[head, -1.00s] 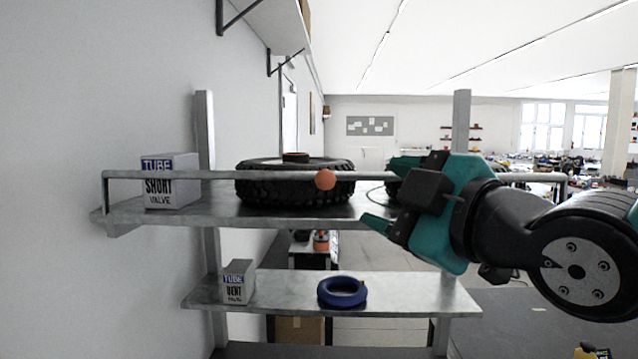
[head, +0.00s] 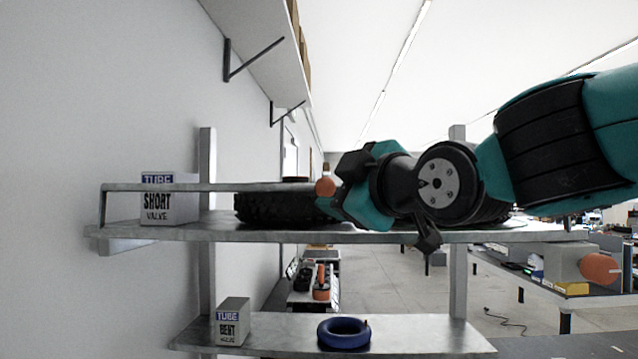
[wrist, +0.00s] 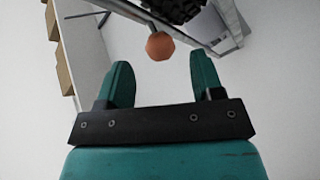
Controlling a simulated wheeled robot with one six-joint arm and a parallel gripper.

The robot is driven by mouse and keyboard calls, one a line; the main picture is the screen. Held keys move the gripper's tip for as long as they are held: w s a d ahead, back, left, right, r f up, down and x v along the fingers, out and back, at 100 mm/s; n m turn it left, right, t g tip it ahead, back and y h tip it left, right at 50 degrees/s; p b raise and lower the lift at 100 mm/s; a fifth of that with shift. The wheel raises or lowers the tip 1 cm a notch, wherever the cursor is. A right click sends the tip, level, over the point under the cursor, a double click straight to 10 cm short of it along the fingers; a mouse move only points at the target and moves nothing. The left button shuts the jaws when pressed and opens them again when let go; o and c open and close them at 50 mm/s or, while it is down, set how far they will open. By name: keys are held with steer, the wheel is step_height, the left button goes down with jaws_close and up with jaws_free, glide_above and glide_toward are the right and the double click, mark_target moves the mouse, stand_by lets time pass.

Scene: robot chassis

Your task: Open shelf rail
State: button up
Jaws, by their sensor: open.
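The metal shelf rail (head: 240,187) runs along the front of the upper shelf, with an orange ball knob (head: 325,187) on it. In the wrist view the rail (wrist: 107,5) crosses the top and the knob (wrist: 159,46) hangs from it. My gripper (head: 340,188) is beside the knob, its fingers partly overlapping the rail in the head view. In the wrist view my gripper (wrist: 162,65) is open and empty, with the knob lined up between the fingertips and a little beyond them. My arm hides the rail's right part.
A tube box (head: 170,205) and a black tyre (head: 270,208) sit on the upper shelf behind the rail. The lower shelf (head: 280,330) holds another box (head: 232,320) and a blue ring (head: 344,333). A wall shelf (head: 262,40) with brackets hangs above left.

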mark_target(318, 189)
steer(key=p+x, duration=0.2)
steer(key=x, duration=0.3)
steer(key=shift+r, duration=0.15)
steer(key=shift+w+a, duration=0.35)
steer(key=shift+w, duration=0.3)
steer(key=shift+c, duration=0.4)
steer(key=shift+f, duration=0.25)
jaws_close()
steer(key=shift+f, duration=0.1)
